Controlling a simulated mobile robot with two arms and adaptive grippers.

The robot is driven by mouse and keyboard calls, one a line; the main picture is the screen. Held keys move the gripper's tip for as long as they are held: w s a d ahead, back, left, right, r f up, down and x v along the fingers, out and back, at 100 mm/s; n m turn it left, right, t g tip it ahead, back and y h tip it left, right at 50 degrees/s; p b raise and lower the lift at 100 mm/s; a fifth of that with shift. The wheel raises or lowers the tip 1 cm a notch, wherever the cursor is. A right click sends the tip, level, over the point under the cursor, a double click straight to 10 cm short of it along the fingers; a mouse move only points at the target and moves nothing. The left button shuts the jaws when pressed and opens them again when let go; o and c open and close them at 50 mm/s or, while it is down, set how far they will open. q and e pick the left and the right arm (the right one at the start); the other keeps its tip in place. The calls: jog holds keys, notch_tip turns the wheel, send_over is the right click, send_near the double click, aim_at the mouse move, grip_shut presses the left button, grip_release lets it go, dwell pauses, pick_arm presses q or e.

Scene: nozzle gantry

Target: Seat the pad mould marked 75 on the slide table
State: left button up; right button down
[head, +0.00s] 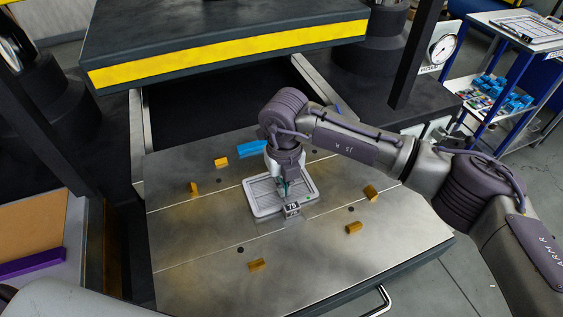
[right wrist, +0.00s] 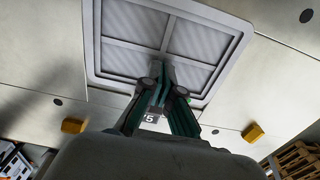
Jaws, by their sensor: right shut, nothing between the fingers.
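The pad mould marked 75 is a pale grey tray with a ribbed, divided face (head: 262,200). It lies on the metal slide table (head: 190,270) near the middle, and its dark 75 tag (head: 292,208) is at the near edge. It also fills the upper part of the right wrist view (right wrist: 120,50), its tag (right wrist: 150,118) partly behind the fingers. My right gripper (head: 284,190) points down over the mould's near part, shut and empty; its fingertips (right wrist: 162,72) meet in front of the mould's face. Whether they touch it I cannot tell. My left gripper is out of view.
Several small yellow blocks (head: 354,228) stand around the mould, apart from it. A blue piece (head: 254,149) is behind it. A dark press beam with a yellow stripe (head: 230,55) overhangs the table's far side.

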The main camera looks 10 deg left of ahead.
aim_at(291, 203)
jog(key=shift+s+d+r+p, duration=0.2)
jog(key=shift+s+d+p, duration=0.15)
jog(key=shift+s, duration=0.25)
jog(key=shift+s+d, duration=0.25)
jog(key=shift+s, duration=0.05)
jog(key=shift+s+d, duration=0.1)
jog(key=shift+s, duration=0.1)
jog(key=shift+f, duration=0.15)
jog(key=shift+s+d+f+b, duration=0.35)
jog(key=shift+s+b, duration=0.15)
jog(key=shift+b, duration=0.3)
jog(key=shift+s+d+r, duration=0.15)
jog(key=shift+s+r, duration=0.2)
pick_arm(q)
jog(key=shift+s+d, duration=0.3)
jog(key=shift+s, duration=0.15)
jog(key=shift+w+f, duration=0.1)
